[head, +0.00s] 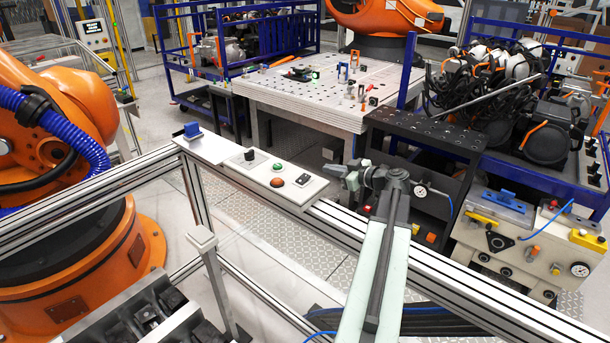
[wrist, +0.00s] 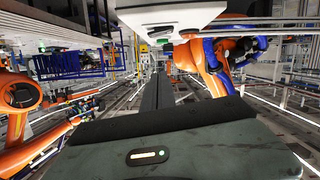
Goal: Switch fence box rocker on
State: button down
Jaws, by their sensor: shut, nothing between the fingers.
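The fence box (head: 255,180) is a pale panel on top of the aluminium fence rail. It carries a black knob (head: 250,154), a green button (head: 278,166), an orange-red button (head: 277,182) and, at its right end, a small dark rocker (head: 303,179). The rocker is too small to tell which way it is tipped. My gripper (head: 334,171) is just right of the rocker in the head view, apart from it in the picture. Its fingers are shut and empty; in the wrist view they form a dark bar (wrist: 157,95).
The fence rail (head: 440,262) runs beneath my arm. A blue connector (head: 192,130) stands left of the box. An orange robot (head: 75,215) is at left, a perforated table (head: 315,90) behind, and a beige fixture (head: 525,240) at right.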

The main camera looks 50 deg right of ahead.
jog(key=b, duration=0.3)
send_over(311, 182)
jog(key=f, duration=0.3)
jog(key=shift+w+a, duration=0.2)
jog(key=shift+w, duration=0.05)
notch_tip(311, 182, down, 2)
jog(key=shift+s+d+f+b, duration=0.1)
jog(key=shift+s+b, duration=0.05)
jog(key=shift+b, duration=0.85)
jog(key=shift+d+f+b, duration=0.15)
jog(key=shift+f+b, duration=0.55)
jog(key=shift+s+r, duration=0.1)
